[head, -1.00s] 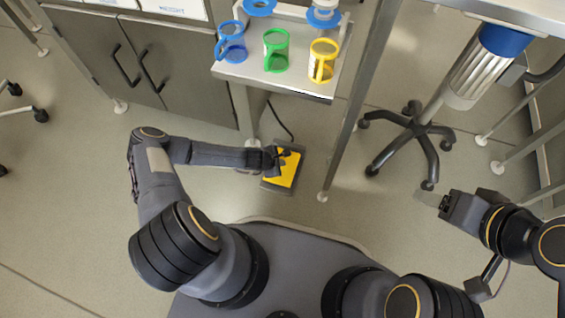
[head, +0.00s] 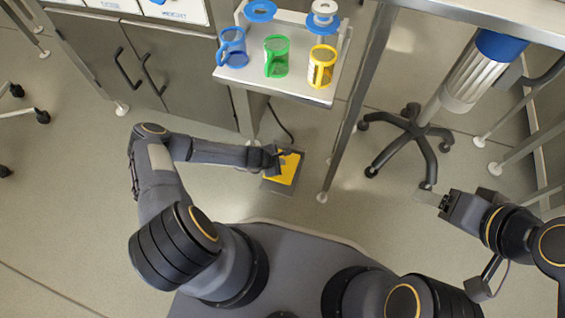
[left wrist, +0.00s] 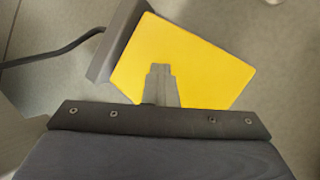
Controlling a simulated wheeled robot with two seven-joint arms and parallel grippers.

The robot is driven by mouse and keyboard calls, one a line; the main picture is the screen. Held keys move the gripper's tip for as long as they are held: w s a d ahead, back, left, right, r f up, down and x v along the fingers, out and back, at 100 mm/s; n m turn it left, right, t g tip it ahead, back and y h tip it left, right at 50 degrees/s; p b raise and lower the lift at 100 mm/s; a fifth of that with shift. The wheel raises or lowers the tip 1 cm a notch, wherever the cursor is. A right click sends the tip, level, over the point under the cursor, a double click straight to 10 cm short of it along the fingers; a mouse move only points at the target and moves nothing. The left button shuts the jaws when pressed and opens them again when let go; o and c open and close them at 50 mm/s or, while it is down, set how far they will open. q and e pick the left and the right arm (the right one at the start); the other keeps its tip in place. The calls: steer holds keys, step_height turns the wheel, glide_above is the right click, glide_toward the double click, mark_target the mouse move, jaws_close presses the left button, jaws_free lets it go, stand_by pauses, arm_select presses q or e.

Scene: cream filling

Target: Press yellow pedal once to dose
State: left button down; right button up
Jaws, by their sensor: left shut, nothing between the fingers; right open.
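The yellow pedal (head: 290,168) sits in a dark grey housing on the floor below the bench shelf. In the left wrist view the yellow plate (left wrist: 190,62) fills the upper middle, with its housing edge and cable at the left. My left gripper (head: 273,158) is shut and empty, over the left part of the pedal. In the left wrist view its closed fingers (left wrist: 161,80) lie in front of the yellow surface; whether they touch it I cannot tell. My right gripper (head: 432,198) is open, at the right, far from the pedal.
A shelf (head: 235,83) above the pedal holds a blue holder (head: 231,48), a green holder (head: 276,55) and a yellow holder (head: 322,66). A metal leg (head: 350,120) stands right of the pedal. A wheeled stool (head: 412,125) stands further right. Floor in front is clear.

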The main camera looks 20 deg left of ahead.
arm_select(q)
steer(key=shift+w+r+p, duration=0.2)
steer(key=shift+r+p, duration=0.2)
steer(key=shift+r, duration=0.3)
steer(key=shift+w+r+p, duration=0.2)
steer(key=shift+r+p, duration=0.4)
steer(key=shift+r, duration=0.25)
steer(key=shift+w+r+p, duration=0.25)
steer(key=shift+r+p, duration=0.4)
steer(key=shift+r, duration=0.15)
steer(key=shift+w+r+p, duration=0.2)
steer(key=shift+r+p, duration=0.4)
steer(key=shift+r, duration=0.25)
